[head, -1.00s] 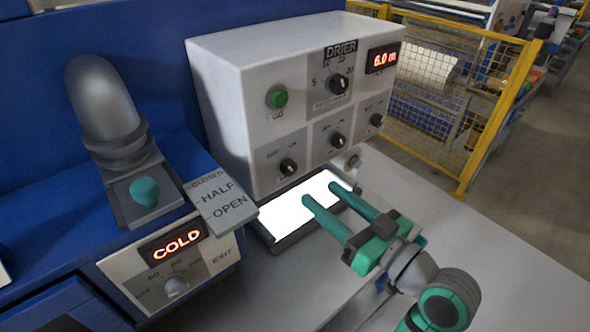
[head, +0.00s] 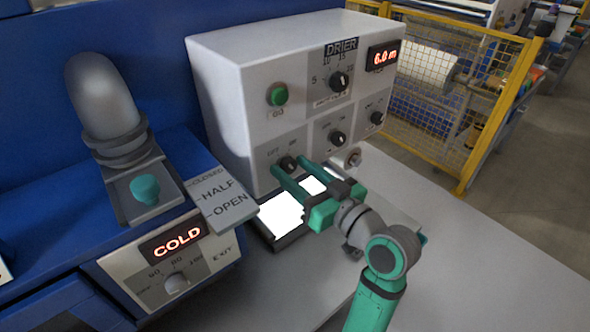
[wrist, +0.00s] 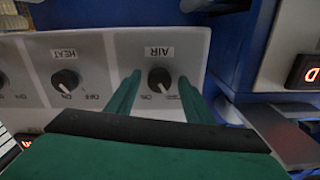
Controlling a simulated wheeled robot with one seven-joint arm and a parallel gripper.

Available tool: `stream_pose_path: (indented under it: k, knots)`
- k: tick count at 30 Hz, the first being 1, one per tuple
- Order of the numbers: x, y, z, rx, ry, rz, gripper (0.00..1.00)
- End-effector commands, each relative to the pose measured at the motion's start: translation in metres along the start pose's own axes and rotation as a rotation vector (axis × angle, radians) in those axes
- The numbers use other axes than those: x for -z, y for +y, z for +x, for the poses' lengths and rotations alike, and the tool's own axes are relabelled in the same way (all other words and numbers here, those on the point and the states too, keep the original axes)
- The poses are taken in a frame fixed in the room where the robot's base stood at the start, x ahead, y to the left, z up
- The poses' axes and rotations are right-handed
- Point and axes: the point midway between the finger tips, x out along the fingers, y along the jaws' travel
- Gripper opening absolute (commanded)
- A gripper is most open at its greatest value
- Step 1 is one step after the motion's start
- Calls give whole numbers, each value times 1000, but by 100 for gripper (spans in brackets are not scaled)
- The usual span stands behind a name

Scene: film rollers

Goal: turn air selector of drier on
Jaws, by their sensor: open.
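The white-grey drier box (head: 228,90) stands on the table with its control panel facing me. Its air selector is the black knob (head: 288,163) at the lower left of the panel; in the wrist view, upside down, the same knob (wrist: 160,78) shows under the label AIR. Its exact pointer direction is hard to tell. My gripper (head: 291,169) is open and empty. In the wrist view its green fingers (wrist: 156,88) stand on either side of the air knob with gaps, and no contact shows. The fingers partly cover the panel's lower edge in the head view.
The heat knob (wrist: 65,80) is beside the air knob. A lit white plate (head: 283,214) lies below the drier. A grey HALF/OPEN plate (head: 222,200) and a COLD-display unit (head: 177,242) are at left. The table (head: 470,270) is clear at right.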

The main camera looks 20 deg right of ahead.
Motion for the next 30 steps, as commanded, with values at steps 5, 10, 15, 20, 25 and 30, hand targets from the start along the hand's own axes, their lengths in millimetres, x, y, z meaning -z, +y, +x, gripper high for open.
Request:
stream_pose_path:
  k: [5,10,15,20,25,30]
  knots:
    - [0,0,-1,-2,0,0,17]
    - [0,0,-1,-1,0,1,6]
    - [0,0,0,0,0,21,7]
    - [0,0,0,0,0,83,7]
    - [0,0,0,1,0,201,7]
    - [0,0,0,0,0,355,7]
